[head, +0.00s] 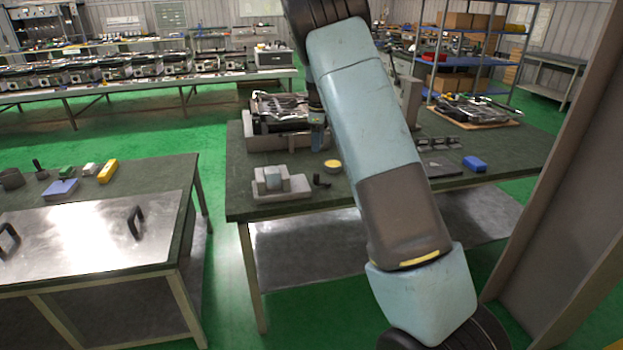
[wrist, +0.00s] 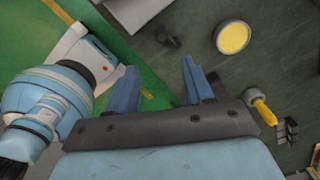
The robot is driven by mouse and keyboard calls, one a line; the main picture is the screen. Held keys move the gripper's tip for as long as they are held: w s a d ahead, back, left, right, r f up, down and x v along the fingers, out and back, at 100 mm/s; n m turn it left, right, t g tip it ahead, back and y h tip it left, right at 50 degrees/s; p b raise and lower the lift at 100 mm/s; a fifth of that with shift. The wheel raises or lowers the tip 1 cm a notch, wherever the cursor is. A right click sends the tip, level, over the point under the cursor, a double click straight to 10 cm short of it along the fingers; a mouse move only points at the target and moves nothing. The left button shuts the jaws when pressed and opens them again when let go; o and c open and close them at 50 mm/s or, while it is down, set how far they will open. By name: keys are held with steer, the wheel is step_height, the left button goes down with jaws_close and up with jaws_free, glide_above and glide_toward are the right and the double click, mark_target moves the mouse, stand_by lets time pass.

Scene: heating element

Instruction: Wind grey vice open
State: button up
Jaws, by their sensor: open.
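The grey vice (head: 268,184) stands near the front left corner of the green-topped workbench, with a grey block between its raised parts. Its small dark crank handle (head: 320,182) sticks out on its right side. In the wrist view, part of the vice (wrist: 138,10) shows at the top edge, cut off by the frame, with the dark handle (wrist: 167,39) beside it. My gripper (wrist: 160,85) is open and empty, its two blue fingers apart, with bench edge and green floor between and beyond them. In the head view, my gripper (head: 318,137) hangs above the bench behind the handle, not touching it.
A yellow-topped round tin (head: 333,166) lies near the handle and also shows in the wrist view (wrist: 233,38). A tray of metal parts (head: 280,115) stands behind the vice. A blue box (head: 475,163) is at right. A second bench (head: 130,175) stands left, across a floor gap.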

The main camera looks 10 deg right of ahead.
mark_target(316, 177)
steer(key=f, duration=1.4)
steer(key=shift+w+a+f, duration=0.1)
steer(key=shift+w+f, duration=0.2)
steer(key=shift+f, duration=0.1)
